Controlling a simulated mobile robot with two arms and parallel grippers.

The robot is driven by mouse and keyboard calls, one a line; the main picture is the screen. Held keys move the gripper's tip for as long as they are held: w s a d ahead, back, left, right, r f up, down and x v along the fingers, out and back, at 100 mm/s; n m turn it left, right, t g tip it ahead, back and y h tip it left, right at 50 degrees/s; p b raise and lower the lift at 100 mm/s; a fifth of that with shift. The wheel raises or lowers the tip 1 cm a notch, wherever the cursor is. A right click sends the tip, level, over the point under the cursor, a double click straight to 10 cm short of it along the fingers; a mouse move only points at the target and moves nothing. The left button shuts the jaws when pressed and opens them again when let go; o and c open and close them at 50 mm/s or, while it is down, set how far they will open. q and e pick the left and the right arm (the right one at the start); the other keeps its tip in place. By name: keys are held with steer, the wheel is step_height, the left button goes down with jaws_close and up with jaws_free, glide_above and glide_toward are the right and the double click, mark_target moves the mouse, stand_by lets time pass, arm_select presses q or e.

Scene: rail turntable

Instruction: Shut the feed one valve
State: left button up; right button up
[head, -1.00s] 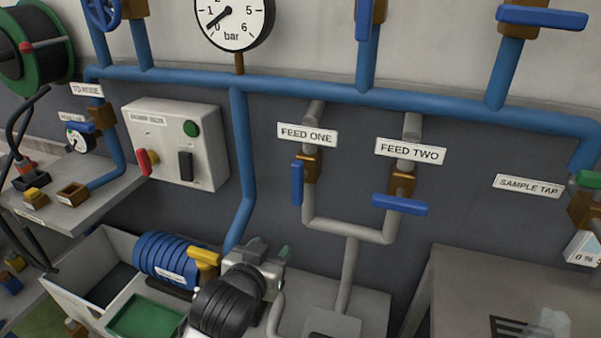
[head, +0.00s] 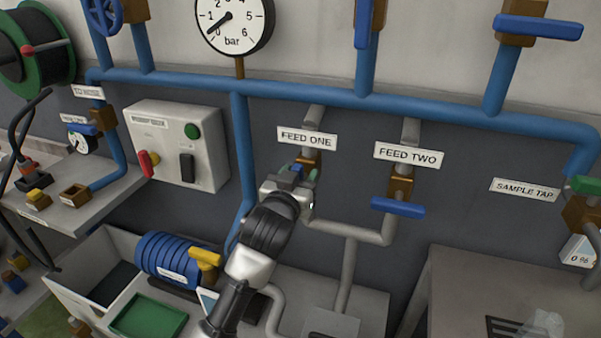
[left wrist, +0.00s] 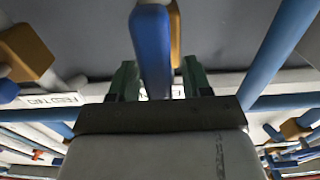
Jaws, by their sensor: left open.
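The feed one valve has a brass body (head: 309,160) under the FEED ONE label (head: 307,137). Its blue handle (left wrist: 152,50) shows in the left wrist view, between the green-tipped fingers of my left gripper (left wrist: 160,82). The fingers are open, with a clear gap on the handle's right; the handle looks close to the left finger. In the head view my left gripper (head: 304,174) is in front of the valve and hides most of the handle. I cannot tell if a finger touches it. My right gripper is not in view.
The feed two valve's blue handle (head: 397,207) lies crosswise to the right, below the FEED TWO label (head: 408,154). A blue vertical pipe (head: 240,150) and a control box (head: 170,150) stand to the left. A grey pipe (head: 345,270) runs down below the valves.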

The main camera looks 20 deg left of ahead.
arm_select(q)
steer(key=shift+w, duration=0.35)
jaws_close()
